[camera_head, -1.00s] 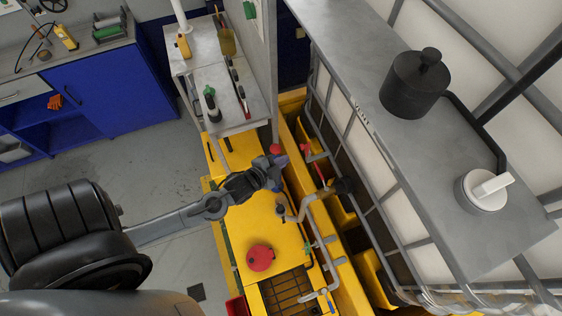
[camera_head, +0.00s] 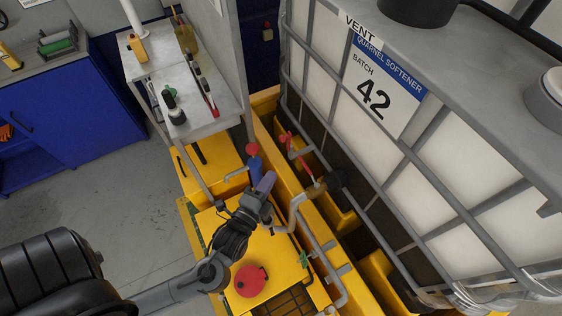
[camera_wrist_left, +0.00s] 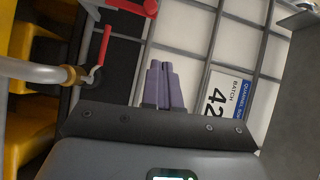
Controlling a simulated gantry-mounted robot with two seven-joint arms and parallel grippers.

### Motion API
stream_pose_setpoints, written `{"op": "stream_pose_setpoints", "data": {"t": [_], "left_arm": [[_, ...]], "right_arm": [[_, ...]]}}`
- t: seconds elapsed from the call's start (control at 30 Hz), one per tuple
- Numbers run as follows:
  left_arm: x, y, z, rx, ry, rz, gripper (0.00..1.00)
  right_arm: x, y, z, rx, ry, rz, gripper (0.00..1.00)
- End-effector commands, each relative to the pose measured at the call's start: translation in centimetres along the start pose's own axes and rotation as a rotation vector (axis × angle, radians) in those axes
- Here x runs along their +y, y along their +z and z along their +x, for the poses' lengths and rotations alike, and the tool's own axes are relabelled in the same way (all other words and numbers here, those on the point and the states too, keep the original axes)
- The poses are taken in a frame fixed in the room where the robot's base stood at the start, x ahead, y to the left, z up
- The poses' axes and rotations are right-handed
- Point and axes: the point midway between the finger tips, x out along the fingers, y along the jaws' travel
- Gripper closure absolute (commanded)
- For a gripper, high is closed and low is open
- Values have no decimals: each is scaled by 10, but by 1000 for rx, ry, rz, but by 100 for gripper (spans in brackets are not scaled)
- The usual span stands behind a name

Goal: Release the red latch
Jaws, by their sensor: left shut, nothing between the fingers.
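The left wrist view shows a red lever (camera_wrist_left: 104,45) near the pipe's brass fitting, and a red grip (camera_wrist_left: 140,7) at the top edge. I cannot tell which of these is the latch. My left gripper (camera_head: 266,182) is shut and empty, above the yellow deck and left of the pipe. Its purple fingers (camera_wrist_left: 162,66) lie together in the wrist view, apart from the red parts. My right gripper is out of view.
A caged white tank (camera_head: 440,170) labelled 42 fills the right side. A red knob (camera_head: 252,148) tops a blue part beside the pipe. A red round cap (camera_head: 250,281) sits on the yellow deck (camera_head: 270,254). A metal shelf cart (camera_head: 205,118) stands behind.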

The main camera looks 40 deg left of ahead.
Motion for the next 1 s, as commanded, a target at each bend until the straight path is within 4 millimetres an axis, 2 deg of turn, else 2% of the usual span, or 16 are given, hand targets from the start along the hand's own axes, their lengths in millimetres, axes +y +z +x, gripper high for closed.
{"op": "stream_pose_setpoints", "data": {"t": [0.03,0.1,0.37,0.87,1.0], "left_arm": [[15,0,-1,0,4,-5,100],[21,-1,-1,0,7,-9,100],[25,-1,12,0,8,-8,100],[25,0,98,-2,7,-8,100],[25,13,112,-2,8,-6,100]], "right_arm": [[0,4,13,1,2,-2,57],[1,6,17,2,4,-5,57],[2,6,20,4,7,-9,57],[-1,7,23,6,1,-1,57],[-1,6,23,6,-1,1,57]]}}
